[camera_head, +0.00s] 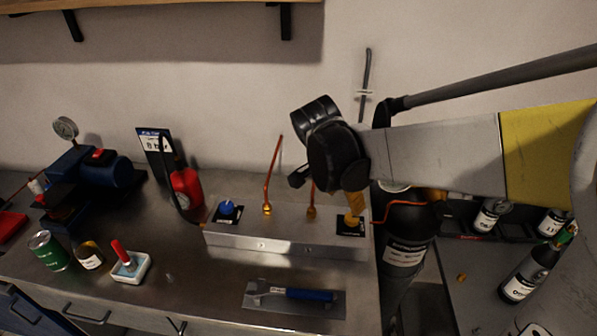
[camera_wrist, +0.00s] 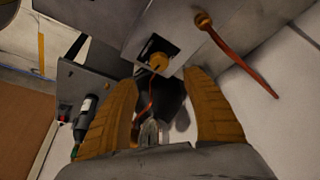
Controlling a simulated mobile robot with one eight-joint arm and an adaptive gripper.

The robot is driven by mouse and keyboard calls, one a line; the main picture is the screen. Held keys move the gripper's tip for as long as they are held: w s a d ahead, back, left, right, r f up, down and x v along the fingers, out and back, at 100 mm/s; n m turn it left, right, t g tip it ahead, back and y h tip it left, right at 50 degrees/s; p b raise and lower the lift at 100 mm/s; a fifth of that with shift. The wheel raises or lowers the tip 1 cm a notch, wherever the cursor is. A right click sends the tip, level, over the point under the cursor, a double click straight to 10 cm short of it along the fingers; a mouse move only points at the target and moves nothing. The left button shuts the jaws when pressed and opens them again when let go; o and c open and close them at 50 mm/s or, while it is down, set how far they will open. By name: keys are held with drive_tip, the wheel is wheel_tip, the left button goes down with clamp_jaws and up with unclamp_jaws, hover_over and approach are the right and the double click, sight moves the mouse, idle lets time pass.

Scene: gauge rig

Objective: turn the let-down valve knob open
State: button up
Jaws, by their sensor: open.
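A yellow round knob (camera_wrist: 158,62) sits on a black plate (camera_wrist: 148,52) on the metal block. In the head view it shows at the block's right end (camera_head: 351,219), largely behind my finger. A blue knob (camera_head: 227,207) is on the block's left end. I cannot read the plates to tell which knob is the let-down valve. My gripper (camera_wrist: 163,76) is open and empty, its two yellow pads spread in front of the yellow knob. In the head view my gripper (camera_head: 355,206) points down over it. I cannot tell whether a pad touches it.
The metal block (camera_head: 285,240) carries two copper tubes (camera_head: 268,185). A black cylinder with an orange line (camera_head: 405,235) stands right of it. A blue-handled trowel (camera_head: 295,296) lies in front. A red bottle (camera_head: 186,187) and a sign (camera_head: 153,142) stand left. Bottles (camera_head: 523,275) are at right.

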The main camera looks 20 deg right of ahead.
sight(352, 217)
drive_tip(key=b+x, duration=0.4)
drive_tip(key=x, duration=0.6)
drive_tip(key=shift+d+f, duration=0.2)
drive_tip(key=shift+f, duration=0.05)
drive_tip(key=c, duration=1.2)
